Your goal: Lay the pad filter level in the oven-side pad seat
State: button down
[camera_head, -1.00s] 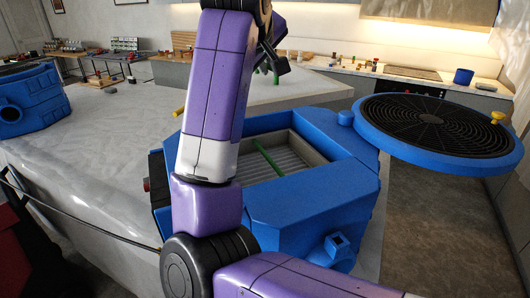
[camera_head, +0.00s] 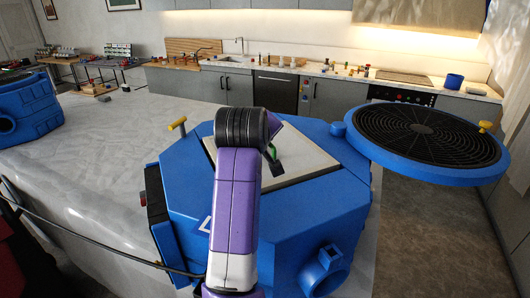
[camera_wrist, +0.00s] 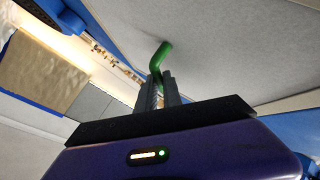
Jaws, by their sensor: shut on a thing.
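The pad filter (camera_head: 312,160) is a flat, pale grey square slab with a bent green handle (camera_head: 272,152). It covers the opening of the blue housing (camera_head: 330,208). It looks about level, but I cannot tell whether it rests in the seat or hangs just above it. My gripper (camera_head: 278,168) is shut on the green handle, partly behind my arm. In the wrist view the fingers (camera_wrist: 157,90) close on the handle (camera_wrist: 157,60), with the pad face (camera_wrist: 215,45) beyond. The seat's inside is hidden under the pad.
A round blue lid with a black grille (camera_head: 425,138) stands open at the housing's right. A yellow T-handle (camera_head: 178,125) is at its back left. Another blue housing (camera_head: 25,108) stands far left on the pale worktop (camera_head: 100,150). The oven (camera_head: 402,93) is at the back right.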

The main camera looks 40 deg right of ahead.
jog(key=shift+f+p, duration=0.3)
jog(key=shift+f, duration=1.75)
jog(key=shift+f, duration=0.15)
jog(key=shift+f, duration=0.1)
jog(key=c, duration=1.5)
grip_release()
jog(key=shift+s+a+r, duration=0.1)
jog(key=shift+a+r, duration=0.1)
jog(key=shift+r, duration=0.1)
jog(key=b+v, duration=0.2)
jog(key=v, duration=0.9)
jog(key=shift+s+a+r, duration=0.15)
jog(key=shift+r, duration=0.1)
